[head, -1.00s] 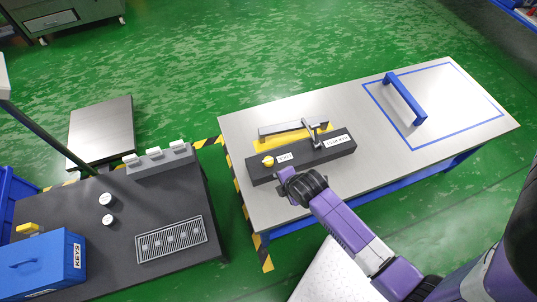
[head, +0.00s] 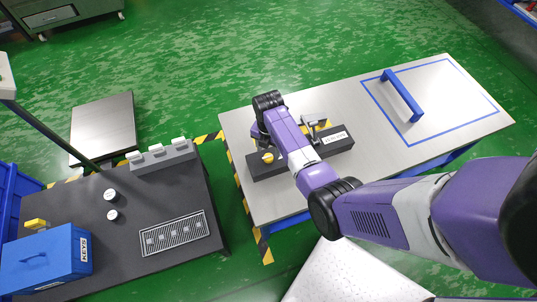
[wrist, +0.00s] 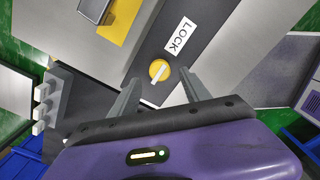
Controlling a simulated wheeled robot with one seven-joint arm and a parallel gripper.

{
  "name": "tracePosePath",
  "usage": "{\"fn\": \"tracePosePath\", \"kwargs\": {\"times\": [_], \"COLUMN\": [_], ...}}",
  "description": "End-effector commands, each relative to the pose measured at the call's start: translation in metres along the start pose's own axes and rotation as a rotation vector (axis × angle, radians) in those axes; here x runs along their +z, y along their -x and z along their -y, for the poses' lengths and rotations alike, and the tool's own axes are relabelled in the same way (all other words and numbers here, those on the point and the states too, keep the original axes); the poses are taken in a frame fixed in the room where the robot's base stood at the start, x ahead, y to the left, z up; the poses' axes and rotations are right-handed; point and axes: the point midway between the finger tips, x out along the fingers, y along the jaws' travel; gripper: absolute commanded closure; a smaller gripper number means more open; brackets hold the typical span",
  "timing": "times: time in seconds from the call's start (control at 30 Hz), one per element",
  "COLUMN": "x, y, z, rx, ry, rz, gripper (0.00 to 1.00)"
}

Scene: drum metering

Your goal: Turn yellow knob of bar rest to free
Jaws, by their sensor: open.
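The bar rest (head: 265,171) is a dark block on the metal table, partly covered by my arm in the head view. Its yellow knob (head: 268,158) sits at the block's left end. In the wrist view the round knob (wrist: 159,70) has a pale pointer bar lying diagonally, beside a white label reading LOCK (wrist: 178,36). My gripper (wrist: 157,84) is open, its two grey fingers spread on either side below the knob in that view, with nothing between them. I cannot tell whether either finger touches the knob.
The metal table (head: 235,125) has free room to the right, with a blue handle (head: 403,95) in a blue outlined square. A dark bench (head: 125,240) at left holds a blue KEYS box (head: 45,262), a slotted tray (head: 173,233) and a grey three-part block (head: 160,160).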

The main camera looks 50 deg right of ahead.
Motion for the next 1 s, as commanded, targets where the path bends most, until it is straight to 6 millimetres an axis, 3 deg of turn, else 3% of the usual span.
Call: {"fn": "tracePosePath", "kwargs": {"times": [0.1, 0.3, 0.63, 0.9, 1.0], "x": [-0.001, 0.0, 0.0, 0.0, 0.0], "y": [-0.019, -0.037, -0.041, -0.04, -0.04], "z": [0.0, 0.0, 0.0, 0.0, 0.0], "rx": [0.0, 0.001, 0.002, 0.002, 0.002], "ry": [0.0, 0.0, -0.001, -0.001, -0.001], "rz": [-0.002, 0.0, 0.002, 0.001, 0.001], "gripper": [0.45, 0.45, 0.45, 0.96, 1.0]}}
